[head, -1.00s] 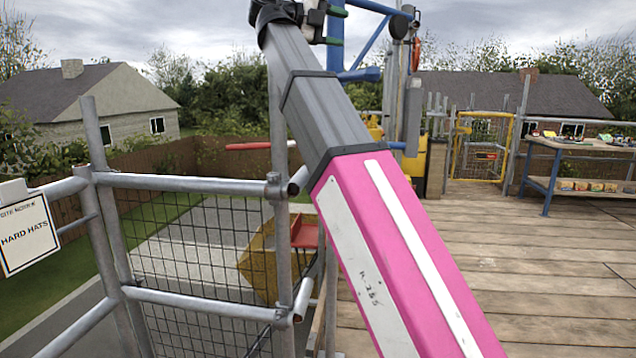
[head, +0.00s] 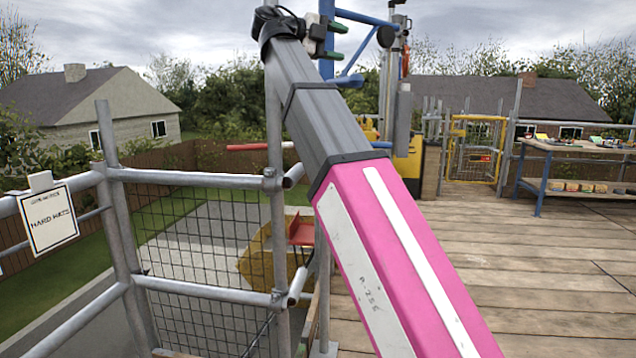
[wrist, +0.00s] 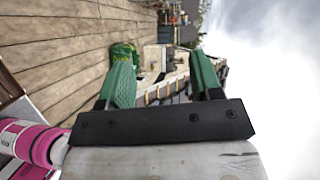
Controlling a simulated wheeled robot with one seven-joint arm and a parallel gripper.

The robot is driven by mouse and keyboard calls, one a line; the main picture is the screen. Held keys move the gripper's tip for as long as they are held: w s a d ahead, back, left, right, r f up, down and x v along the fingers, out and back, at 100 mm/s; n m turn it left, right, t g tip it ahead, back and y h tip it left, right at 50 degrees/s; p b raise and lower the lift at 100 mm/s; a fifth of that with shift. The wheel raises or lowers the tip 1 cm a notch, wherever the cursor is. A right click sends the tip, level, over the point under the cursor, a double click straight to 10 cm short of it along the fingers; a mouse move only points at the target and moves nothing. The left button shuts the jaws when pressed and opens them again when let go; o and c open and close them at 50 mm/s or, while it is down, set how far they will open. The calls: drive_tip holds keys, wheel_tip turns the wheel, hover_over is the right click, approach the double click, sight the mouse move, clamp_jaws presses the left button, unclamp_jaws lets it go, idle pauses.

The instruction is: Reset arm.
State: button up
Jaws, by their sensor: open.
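My gripper (wrist: 163,75) shows two green ridged fingers on a dark mount in the wrist view. They stand well apart, with nothing between them. In the head view my gripper (head: 336,40) is small and seen from the side, at the top of my raised pink and grey arm. It is up in the air in front of a blue post and touches nothing that I can make out.
A scaffold rail with mesh (head: 205,235) and a hard-hat sign (head: 50,219) stand at left. A yellow gate (head: 476,148) and a workbench (head: 565,148) with items are at back right. The plank deck (head: 540,270) at right is clear. A green bag (wrist: 124,52) shows in the wrist view.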

drive_tip(key=w+d+f+n+y, duration=0.2)
drive_tip(key=w+d+f+n, duration=0.3)
drive_tip(key=f, duration=1)
drive_tip(key=w+f+n+y, duration=0.25)
drive_tip(key=f+n, duration=0.55)
drive_tip(key=f, duration=0.7)
drive_tip(key=w+d+f+n+y, duration=0.25)
drive_tip(key=w+f+n, duration=0.3)
drive_tip(key=f, duration=0.95)
drive_tip(key=s+d+f+n+g+y, duration=0.1)
drive_tip(key=s+d+f+n+y, duration=0.15)
drive_tip(key=f, duration=0.75)
drive_tip(key=s+d+f+n+g+y, duration=0.1)
drive_tip(key=s+d+f+n, duration=0.2)
drive_tip(key=f, duration=0.8)
drive_tip(key=s+f+n+g+y, duration=0.1)
drive_tip(key=s+f+n+y, duration=0.1)
drive_tip(key=s+f, duration=0.4)
drive_tip(key=s+d+f+n+g+y, duration=0.1)
drive_tip(key=s+f+n, duration=0.4)
drive_tip(key=f, duration=0.8)
drive_tip(key=shift+s+d+n+g+y, duration=0.15)
drive_tip(key=shift+s+n+g+y, duration=0.25)
drive_tip(key=shift+s+y, duration=0.55)
drive_tip(key=shift+f, duration=0.1)
